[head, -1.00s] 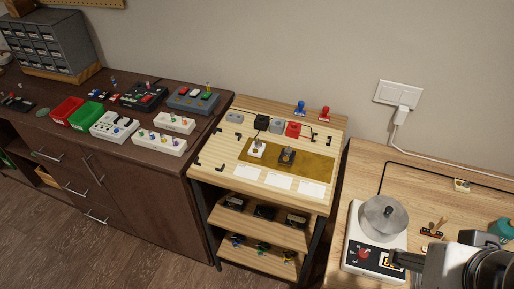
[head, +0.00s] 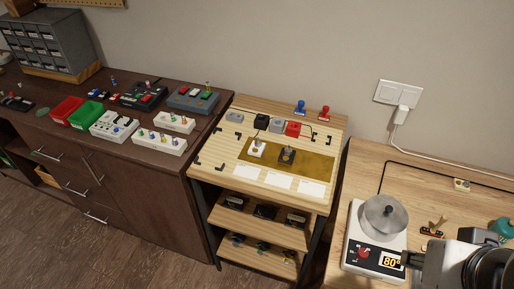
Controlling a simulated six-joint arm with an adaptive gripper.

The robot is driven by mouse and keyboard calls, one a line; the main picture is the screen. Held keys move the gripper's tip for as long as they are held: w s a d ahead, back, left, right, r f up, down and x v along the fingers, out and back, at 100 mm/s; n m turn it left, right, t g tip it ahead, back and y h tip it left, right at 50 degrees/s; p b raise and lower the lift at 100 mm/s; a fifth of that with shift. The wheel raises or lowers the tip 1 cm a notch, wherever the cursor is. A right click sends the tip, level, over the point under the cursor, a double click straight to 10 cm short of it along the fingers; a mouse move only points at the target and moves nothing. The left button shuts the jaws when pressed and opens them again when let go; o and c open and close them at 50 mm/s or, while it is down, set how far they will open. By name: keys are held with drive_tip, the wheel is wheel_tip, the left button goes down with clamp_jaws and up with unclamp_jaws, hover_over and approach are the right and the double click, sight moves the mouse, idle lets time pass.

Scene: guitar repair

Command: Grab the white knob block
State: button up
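A small white block with a dark knob on top (head: 257,148) stands on the left part of the brown mat (head: 315,164) on the light wooden cart. A dark block with a knob (head: 287,156) stands to its right on the same mat. My gripper (head: 406,259) is at the lower right, beside the hot plate's display and far from the white block. Its fingers are small and dark here, so I cannot tell whether they are open or shut.
A white hot plate (head: 356,259) with a metal pot (head: 382,215) stands on the right bench. Red (head: 293,129), grey (head: 276,125) and black (head: 261,121) blocks line the cart's back. White boxes with coloured knobs (head: 160,142) sit on the dark cabinet.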

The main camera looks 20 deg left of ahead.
drive_tip(key=w+a+f+n+t+y, duration=0.15)
drive_tip(key=w+a, duration=0.25)
drive_tip(key=w, duration=0.4)
drive_tip(key=w+a+f+n+t, duration=0.15)
drive_tip(key=w+a, duration=0.25)
drive_tip(key=w, duration=0.4)
drive_tip(key=w+a+f+n+t+y, duration=0.15)
drive_tip(key=w+a, duration=0.25)
drive_tip(key=w, duration=0.5)
drive_tip(key=n+y, duration=0.5)
drive_tip(key=y, duration=0.1)
approach(260, 148)
drive_tip(key=w+r, duration=0.2)
drive_tip(key=r, duration=0.1)
drive_tip(key=shift+a+r, duration=0.1)
drive_tip(key=shift+s+a+f, duration=0.1)
drive_tip(key=shift+a+f, duration=0.2)
drive_tip(key=shift+a, duration=0.3)
drive_tip(key=shift+x, duration=1.3)
drive_tip(key=shift+x, duration=2.6)
